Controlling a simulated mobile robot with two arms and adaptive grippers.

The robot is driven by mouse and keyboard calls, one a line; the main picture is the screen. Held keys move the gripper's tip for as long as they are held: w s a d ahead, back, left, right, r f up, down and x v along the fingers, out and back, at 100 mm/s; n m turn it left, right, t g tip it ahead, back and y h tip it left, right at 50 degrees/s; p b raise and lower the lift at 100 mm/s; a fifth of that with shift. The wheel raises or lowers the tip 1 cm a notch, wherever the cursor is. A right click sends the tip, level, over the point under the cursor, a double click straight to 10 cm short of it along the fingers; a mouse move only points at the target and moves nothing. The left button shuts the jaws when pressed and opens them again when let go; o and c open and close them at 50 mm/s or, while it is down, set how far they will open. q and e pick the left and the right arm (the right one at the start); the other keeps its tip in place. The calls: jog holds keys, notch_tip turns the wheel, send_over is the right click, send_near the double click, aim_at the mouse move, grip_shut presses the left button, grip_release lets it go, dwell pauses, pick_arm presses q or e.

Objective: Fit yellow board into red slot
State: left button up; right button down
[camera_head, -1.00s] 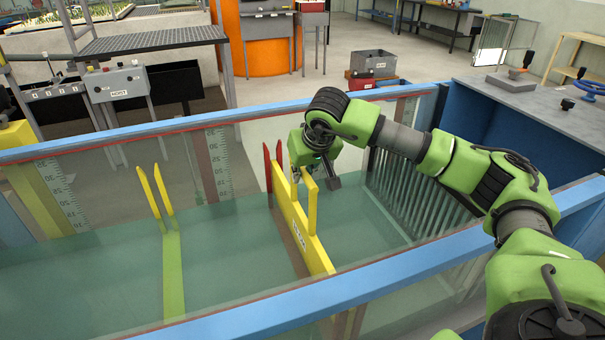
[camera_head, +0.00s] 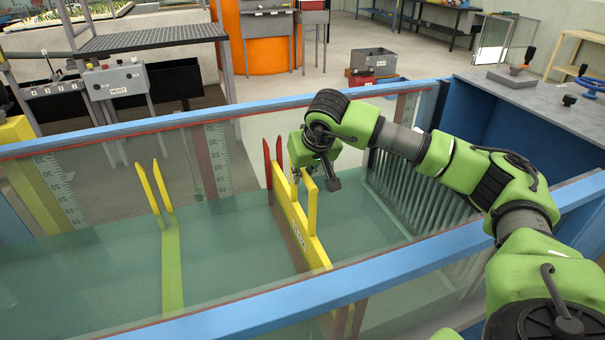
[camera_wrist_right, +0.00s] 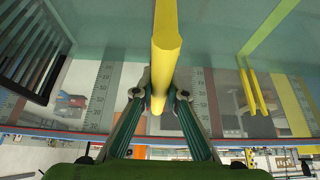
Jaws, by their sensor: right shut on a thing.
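The yellow board (camera_head: 314,249) is a long upright panel with a small white label and raised yellow posts. It stands across the glass flume. My right gripper (camera_head: 308,178) is at its upper part; in the right wrist view its two fingers (camera_wrist_right: 160,92) close on the yellow piece from both sides. The red slot shows as two red upright posts (camera_head: 267,166) at the far wall, with a dark red strip (camera_head: 286,232) along the board's left side. The board is close beside this strip; I cannot tell whether its lower edge is inside. My left gripper is not in view.
The flume has blue top rails (camera_head: 300,300) and glass walls. A yellow slot (camera_head: 171,265) with two yellow posts lies to the left. A grey bar rack (camera_head: 418,195) stands to the right. The flume floor between the two slots is clear.

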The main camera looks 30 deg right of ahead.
notch_tip(320, 180, down, 4)
jog(key=b, duration=0.3)
jog(key=shift+w+f, duration=0.1)
jog(key=shift+f, duration=0.15)
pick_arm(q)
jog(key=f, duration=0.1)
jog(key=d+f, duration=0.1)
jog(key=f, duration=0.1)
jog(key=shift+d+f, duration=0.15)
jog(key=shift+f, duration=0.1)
pick_arm(e)
jog(key=c, duration=2)
grip_release()
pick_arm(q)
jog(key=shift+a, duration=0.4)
pick_arm(e)
jog(key=shift+o, duration=0.2)
